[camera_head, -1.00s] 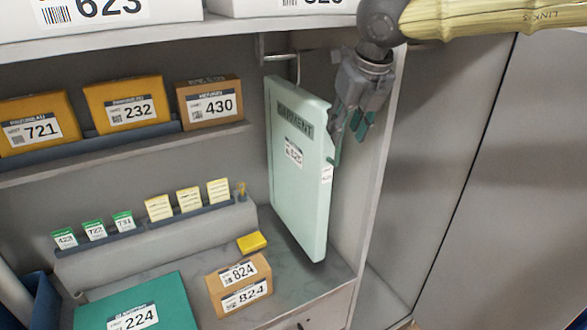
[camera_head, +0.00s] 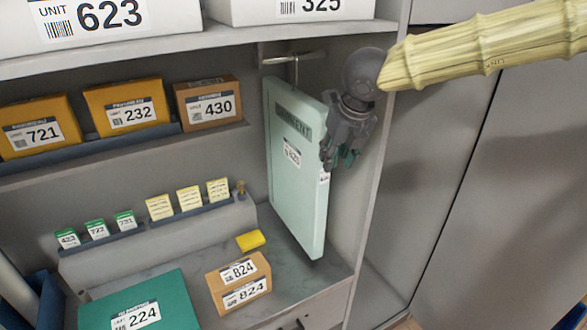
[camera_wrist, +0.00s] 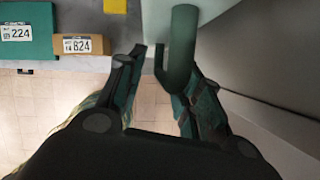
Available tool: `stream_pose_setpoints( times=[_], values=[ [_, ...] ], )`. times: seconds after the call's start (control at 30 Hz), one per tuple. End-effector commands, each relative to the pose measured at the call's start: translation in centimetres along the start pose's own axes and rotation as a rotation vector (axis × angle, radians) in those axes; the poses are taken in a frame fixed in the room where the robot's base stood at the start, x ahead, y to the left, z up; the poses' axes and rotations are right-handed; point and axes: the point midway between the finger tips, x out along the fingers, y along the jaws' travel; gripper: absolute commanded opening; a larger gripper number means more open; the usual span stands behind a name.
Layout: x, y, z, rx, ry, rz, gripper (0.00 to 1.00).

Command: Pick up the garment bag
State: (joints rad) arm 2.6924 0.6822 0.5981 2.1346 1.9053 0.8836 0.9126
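The garment bag (camera_head: 297,180) is a flat, pale green, upright slab with a dark label band and a white tag. It hangs from a grey rail (camera_head: 292,58) by a hook in the right part of the cabinet. My gripper (camera_head: 338,162) is at the bag's upper right edge, partly overlapping it in the head view. In the wrist view, the fingers of my gripper (camera_wrist: 150,58) are apart. A pale green strip, apparently the bag's edge (camera_wrist: 154,25), shows beyond the gap between the fingertips. I cannot tell whether they touch it. A dark green rounded piece stands at the right finger.
An orange-brown 824 box (camera_head: 238,282), a green 224 box (camera_head: 140,306) and a yellow block (camera_head: 251,240) lie on the lower shelf left of the bag. White boxes (camera_head: 110,18) stand on the shelf above. The cabinet's side panel (camera_head: 378,170) is close on the right.

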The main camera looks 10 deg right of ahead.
Motion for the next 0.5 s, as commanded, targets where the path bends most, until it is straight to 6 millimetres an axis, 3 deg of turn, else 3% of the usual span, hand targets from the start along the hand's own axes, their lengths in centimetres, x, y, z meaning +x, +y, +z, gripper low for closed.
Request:
stream_pose_setpoints(
  times=[0.13, 0.3, 0.5],
  values=[
    [0.0, -0.01, -0.01, 0.0, 0.0, 0.0, 0.32],
    [-0.02, -0.01, -0.01, 0.0, 0.0, 0.0, 0.01],
    [-0.03, -0.01, 0.0, 0.0, 0.0, 0.0, 0.0]
  ],
)
